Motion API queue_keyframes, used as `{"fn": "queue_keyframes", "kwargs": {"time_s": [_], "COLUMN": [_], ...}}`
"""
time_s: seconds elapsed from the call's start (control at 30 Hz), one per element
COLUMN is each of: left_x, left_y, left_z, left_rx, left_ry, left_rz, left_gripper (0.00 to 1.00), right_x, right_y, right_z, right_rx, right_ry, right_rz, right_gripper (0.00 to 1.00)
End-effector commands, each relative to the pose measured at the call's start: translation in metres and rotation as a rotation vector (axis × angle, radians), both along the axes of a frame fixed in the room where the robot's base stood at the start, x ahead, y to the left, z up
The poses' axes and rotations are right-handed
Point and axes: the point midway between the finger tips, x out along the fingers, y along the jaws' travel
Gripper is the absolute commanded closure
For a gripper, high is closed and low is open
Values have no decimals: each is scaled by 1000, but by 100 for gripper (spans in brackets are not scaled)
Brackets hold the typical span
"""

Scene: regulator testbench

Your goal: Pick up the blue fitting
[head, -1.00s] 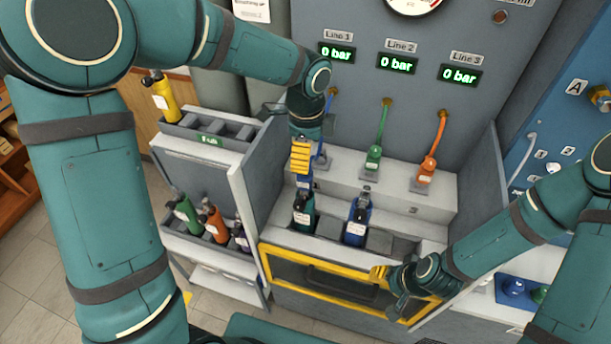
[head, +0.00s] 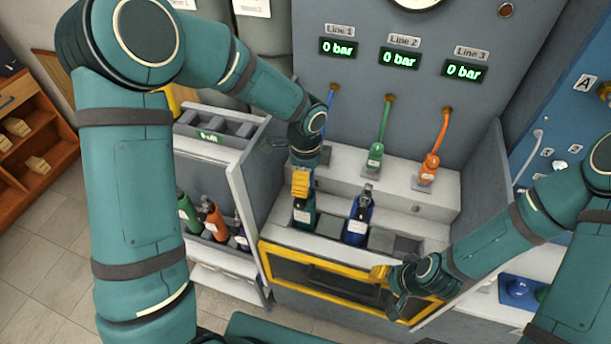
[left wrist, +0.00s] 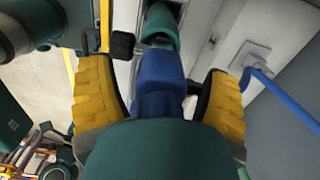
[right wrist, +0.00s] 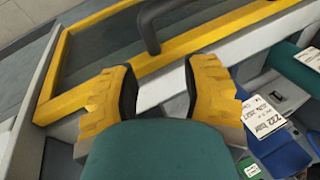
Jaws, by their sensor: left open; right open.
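The blue fitting (left wrist: 160,75) shows in the left wrist view as a blue block between my left fingers, with a teal cylinder (left wrist: 160,25) beyond it. My left gripper (left wrist: 160,95) is open, with one yellow finger on each side of the fitting. I cannot tell whether the fingers touch it. In the head view my left gripper (head: 301,184) is just above a dark teal bottle (head: 304,214) in the bench, and it mostly hides the fitting. My right gripper (head: 387,281) is open and empty by the yellow frame; it also shows in the right wrist view (right wrist: 163,92).
A blue bottle (head: 358,218) stands close to the right of the teal one. Green (head: 375,157) and orange (head: 428,168) hose fittings sit on the step behind. A grey rack (head: 205,225) with several bottles stands at left. The yellow frame (head: 340,290) edges the bench front.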

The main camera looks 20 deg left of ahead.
Motion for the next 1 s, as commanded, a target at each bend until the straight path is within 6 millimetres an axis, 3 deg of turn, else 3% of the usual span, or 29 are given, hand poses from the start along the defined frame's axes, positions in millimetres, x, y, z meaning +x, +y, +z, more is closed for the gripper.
{"fn": "queue_keyframes", "kwargs": {"time_s": [0.1, 0.3, 0.33, 0.67, 1.0], "left_x": [0, 0, 0, 1, 1], "left_y": [0, 0, 0, 0, 0], "left_z": [0, 1, 1, 7, 67], "left_rx": [0, 0, 0, -1, -1], "left_ry": [0, 0, 0, -3, -5], "left_rz": [0, 0, 0, 0, 0], "left_gripper": [25, 95, 100, 100, 100], "right_x": [0, 0, 0, 0, 0], "right_y": [0, 0, 0, 0, 0], "right_z": [0, 0, 0, 1, 10], "right_rx": [0, 0, 0, 0, 2], "right_ry": [0, 0, 0, 0, 0], "right_rz": [0, 0, 0, 0, 0], "right_gripper": [53, 53, 53, 53, 53]}}
